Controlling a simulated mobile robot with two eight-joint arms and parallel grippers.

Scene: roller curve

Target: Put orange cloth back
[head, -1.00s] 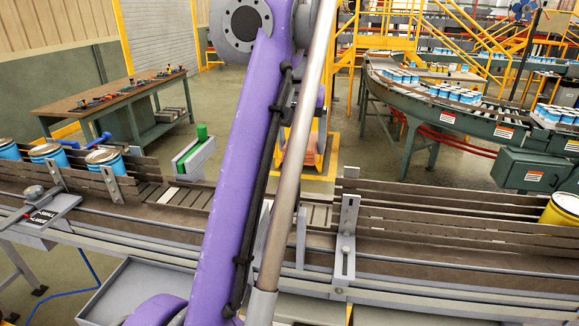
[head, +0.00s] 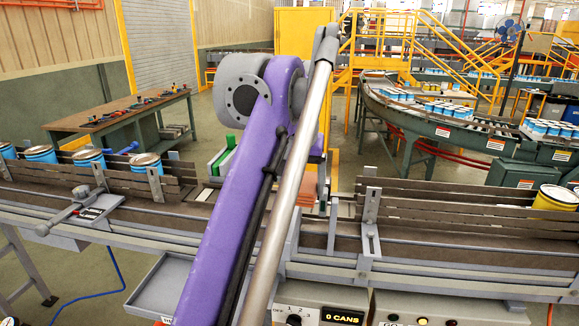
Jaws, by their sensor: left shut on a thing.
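The orange cloth (head: 311,188) shows in the head view as a small patch just right of my purple left arm, partly covered by the arm and its silver rod. It is below a purple part of the arm, over the far side of the conveyor. My left gripper (head: 314,168) is largely hidden behind the arm, and its fingers do not show clearly. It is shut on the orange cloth. My right gripper is not in view.
The conveyor (head: 450,232) with side rails crosses the view. Blue cans (head: 147,163) stand at left, a yellow can (head: 556,197) at right. A grey tray (head: 158,290) and control panel (head: 400,308) are at the near side. A workbench (head: 125,115) stands behind.

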